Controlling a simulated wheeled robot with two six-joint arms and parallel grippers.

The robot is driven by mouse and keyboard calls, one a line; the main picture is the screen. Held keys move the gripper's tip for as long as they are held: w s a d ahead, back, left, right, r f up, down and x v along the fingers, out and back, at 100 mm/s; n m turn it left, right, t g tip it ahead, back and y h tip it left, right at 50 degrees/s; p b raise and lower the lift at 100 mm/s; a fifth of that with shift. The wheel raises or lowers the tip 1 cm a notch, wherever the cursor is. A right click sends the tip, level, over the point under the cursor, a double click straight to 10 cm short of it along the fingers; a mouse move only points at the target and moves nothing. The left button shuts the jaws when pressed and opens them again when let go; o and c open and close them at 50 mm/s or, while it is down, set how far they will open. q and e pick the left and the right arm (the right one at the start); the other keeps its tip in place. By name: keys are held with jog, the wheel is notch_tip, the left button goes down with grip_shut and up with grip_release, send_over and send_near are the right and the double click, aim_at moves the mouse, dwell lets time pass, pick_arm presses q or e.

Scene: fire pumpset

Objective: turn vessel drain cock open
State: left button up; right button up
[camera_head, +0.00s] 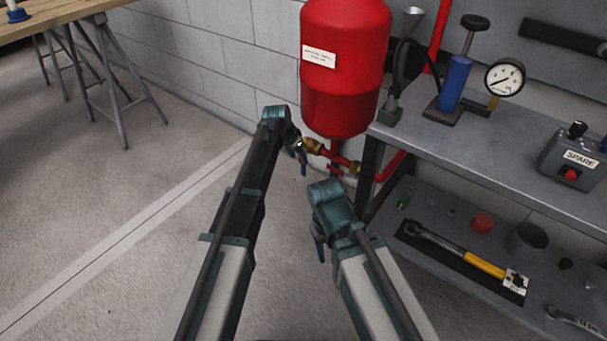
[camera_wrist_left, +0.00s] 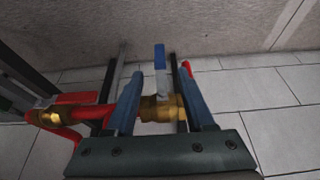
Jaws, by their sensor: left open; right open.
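The red vessel (camera_head: 345,75) stands by the wall, with a brass cock (camera_head: 313,146) on the red pipe below it. In the left wrist view the brass cock body (camera_wrist_left: 160,108) shows with its blue lever (camera_wrist_left: 160,57), which points up the picture, across the pipe. My left gripper (camera_head: 299,158) is at the cock. Its open fingers (camera_wrist_left: 160,76) lie either side of the lever, with gaps visible on both sides. Contact is not visible. My right gripper (camera_head: 319,245) is lower and nearer. Its fingers are largely hidden behind its wrist.
A grey bench (camera_head: 470,160) stands to the right, with a gauge (camera_head: 505,77), a blue cylinder (camera_head: 454,84) and a spare box (camera_head: 575,157). Its lower shelf holds a wrench (camera_head: 455,250). Another brass fitting (camera_wrist_left: 48,118) sits along the pipe.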

aim_at(303, 166)
pick_arm(q)
jog(key=b+x, duration=0.7)
jog(key=x, duration=0.1)
jog(key=shift+f, duration=0.4)
jog(key=shift+r, duration=0.1)
grip_shut()
dwell(0.9)
